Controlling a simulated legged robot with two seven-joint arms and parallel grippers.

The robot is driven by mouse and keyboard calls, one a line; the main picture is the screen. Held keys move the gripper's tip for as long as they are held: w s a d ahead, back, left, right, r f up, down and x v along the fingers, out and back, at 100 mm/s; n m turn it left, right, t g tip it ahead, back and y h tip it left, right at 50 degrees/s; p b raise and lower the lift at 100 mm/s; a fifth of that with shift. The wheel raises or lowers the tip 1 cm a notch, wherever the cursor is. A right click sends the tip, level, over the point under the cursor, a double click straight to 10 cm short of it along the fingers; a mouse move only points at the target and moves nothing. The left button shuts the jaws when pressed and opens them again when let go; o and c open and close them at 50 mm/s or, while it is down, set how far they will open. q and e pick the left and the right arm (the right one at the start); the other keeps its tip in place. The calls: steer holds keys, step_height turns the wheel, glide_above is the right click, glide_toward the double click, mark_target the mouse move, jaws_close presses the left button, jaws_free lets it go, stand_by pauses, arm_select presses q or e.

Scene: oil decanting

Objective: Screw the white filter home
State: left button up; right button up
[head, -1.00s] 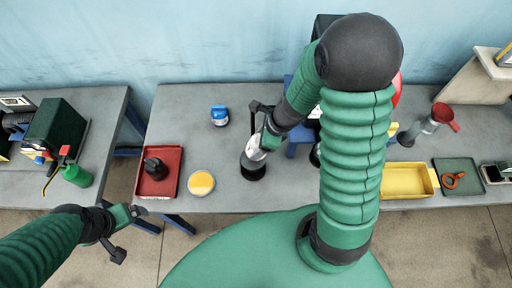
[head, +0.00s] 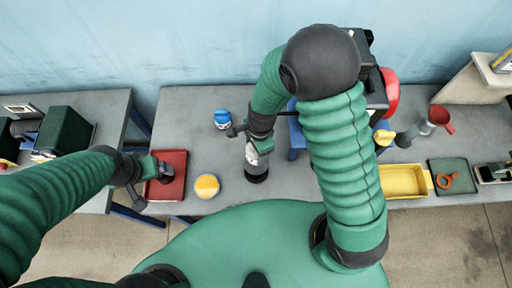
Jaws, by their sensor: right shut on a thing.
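My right gripper (head: 252,147) points down over the middle of the bench and is shut on a pale grey-white cylindrical thing (head: 257,160). This looks like the white filter, partly covered by the fingers. It stands upright, with a black round part (head: 257,177) at its lower end. I cannot tell how the two parts join or whether there is a gap. My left gripper (head: 152,187) is open at the left part of the red tray (head: 176,187), its fingers apart. The black object in that tray is mostly hidden by the gripper.
A blue-and-white canister (head: 222,120) stands behind left, and a yellow-topped round container (head: 207,186) in front. Right of my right arm are a yellow tray (head: 403,181), a red funnel (head: 440,117) and a green tray (head: 462,186). A dark machine (head: 374,85) stands behind my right arm.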

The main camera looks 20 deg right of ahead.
steer(key=f, duration=0.1)
steer(key=w+f+b, duration=0.1)
steer(key=f, duration=0.1)
steer(key=shift+f, duration=0.25)
steer(key=shift+w+f+b, duration=0.1)
steer(key=shift+f+b, duration=0.1)
steer(key=shift+b, duration=0.1)
steer(key=shift+s+r, duration=0.25)
steer(key=shift+s, duration=0.25)
arm_select(q)
steer(key=shift+x, duration=1.15)
steer(key=shift+w, duration=0.15)
arm_select(e)
steer(key=shift+w+f, duration=0.1)
steer(key=shift+w, duration=0.05)
arm_select(q)
steer(key=shift+w, duration=0.1)
arm_select(e)
steer(key=shift+w+p, duration=0.1)
steer(key=shift+p, duration=0.3)
arm_select(q)
steer(key=shift+r, duration=0.15)
